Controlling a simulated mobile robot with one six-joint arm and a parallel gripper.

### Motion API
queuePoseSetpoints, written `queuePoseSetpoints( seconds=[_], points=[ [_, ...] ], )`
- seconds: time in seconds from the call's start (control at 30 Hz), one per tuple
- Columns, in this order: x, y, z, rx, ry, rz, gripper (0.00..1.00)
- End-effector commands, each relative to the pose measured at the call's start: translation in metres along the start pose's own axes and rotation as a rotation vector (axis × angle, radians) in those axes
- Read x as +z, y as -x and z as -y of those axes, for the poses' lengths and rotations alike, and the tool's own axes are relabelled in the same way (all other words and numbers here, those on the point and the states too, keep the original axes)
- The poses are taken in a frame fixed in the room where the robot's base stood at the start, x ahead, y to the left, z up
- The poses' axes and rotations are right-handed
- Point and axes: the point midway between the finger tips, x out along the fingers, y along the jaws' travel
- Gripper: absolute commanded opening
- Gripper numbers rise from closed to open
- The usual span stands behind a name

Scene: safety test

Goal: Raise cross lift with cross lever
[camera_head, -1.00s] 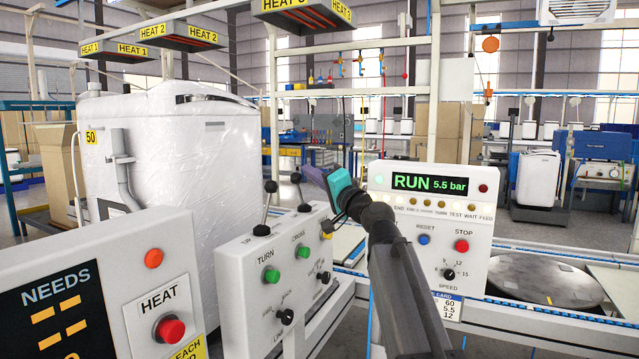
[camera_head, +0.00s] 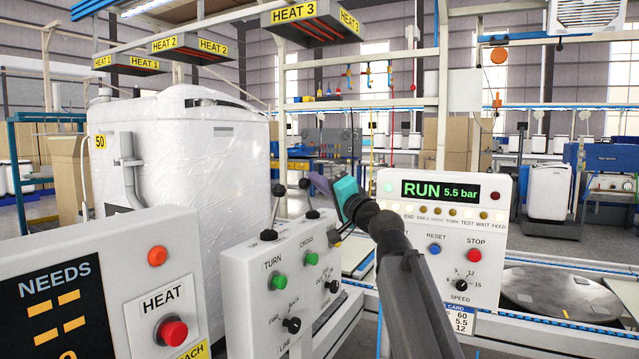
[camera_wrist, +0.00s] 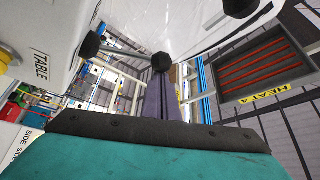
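A white control box (camera_head: 245,300) carries black ball-topped levers. The lever (camera_head: 306,186) above the CROSS label is upright, and another lever (camera_head: 279,190) stands to its left above TURN. My gripper (camera_head: 320,183), with purple fingers and a teal body, is just right of the CROSS lever's knob. In the wrist view the purple fingers (camera_wrist: 162,100) lie together, and a black knob (camera_wrist: 162,62) shows at their tips. Whether they touch it is unclear. Two other knobs show there, left (camera_wrist: 89,45) and top (camera_wrist: 240,6). I cannot make out the cross lift.
A RUN 5.5 bar panel (camera_head: 490,215) with a red STOP button (camera_head: 474,255) stands right of my arm. A HEAT box with a red button (camera_head: 172,331) is at front left. A large wrapped white unit (camera_head: 190,160) stands behind; a round turntable (camera_head: 560,292) is at right.

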Motion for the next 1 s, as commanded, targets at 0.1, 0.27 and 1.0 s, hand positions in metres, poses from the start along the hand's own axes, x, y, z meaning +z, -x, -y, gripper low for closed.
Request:
queuePoseSetpoints(
  seconds=[0.1,0.27,1.0],
  points=[
    [0.005,-0.001,0.001,-0.002,-0.002,0.01,0.0],
    [0.006,-0.001,0.001,-0.002,-0.002,0.013,0.0],
    [-0.033,0.0,0.008,-0.001,-0.002,0.001,0.0]
  ],
)
